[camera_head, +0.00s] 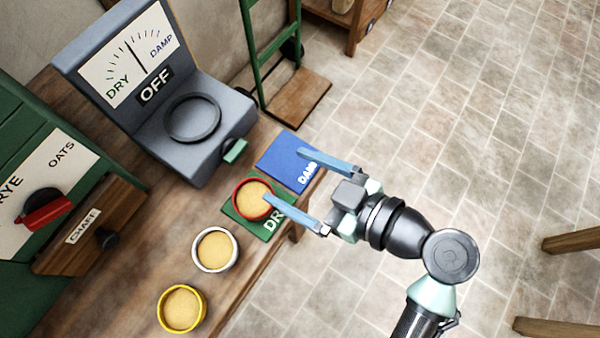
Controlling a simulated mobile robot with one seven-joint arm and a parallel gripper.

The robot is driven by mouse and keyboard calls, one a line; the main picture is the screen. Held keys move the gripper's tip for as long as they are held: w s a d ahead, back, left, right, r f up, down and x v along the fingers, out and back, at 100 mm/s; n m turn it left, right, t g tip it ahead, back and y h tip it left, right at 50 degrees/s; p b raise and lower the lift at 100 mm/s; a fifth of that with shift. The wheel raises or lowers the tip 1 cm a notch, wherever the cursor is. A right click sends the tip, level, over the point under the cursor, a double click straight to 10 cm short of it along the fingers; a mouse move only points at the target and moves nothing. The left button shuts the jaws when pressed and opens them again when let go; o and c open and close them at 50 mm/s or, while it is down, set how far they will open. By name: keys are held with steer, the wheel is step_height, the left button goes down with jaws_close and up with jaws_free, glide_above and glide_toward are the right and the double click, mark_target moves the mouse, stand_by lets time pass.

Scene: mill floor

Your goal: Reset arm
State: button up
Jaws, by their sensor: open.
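My gripper (300,177) is open, with its two blue fingers spread and pointing left. It hangs at the table's right edge, over or close to the green DRY mat (236,215) and the blue DAMP mat (275,160). A red-rimmed bowl of tan grain (252,198) stands on the green mat. The lower finger's tip overlaps the bowl's right side in the picture; I cannot tell whether they touch. Nothing shows between the fingers. My arm reaches in from the lower right, over the floor.
On the wooden table (235,285) stand a white bowl (215,250) and a yellow bowl (182,309), both with grain. A grey DRY/DAMP meter reading OFF (190,150) and a green cabinet (45,205) stand behind. A green hand truck (270,60) is beyond.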

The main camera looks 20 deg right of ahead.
steer(key=shift+s+d+r, duration=0.15)
steer(key=shift+s+d, duration=0.05)
steer(key=shift+s, duration=0.05)
stand_by(0.4)
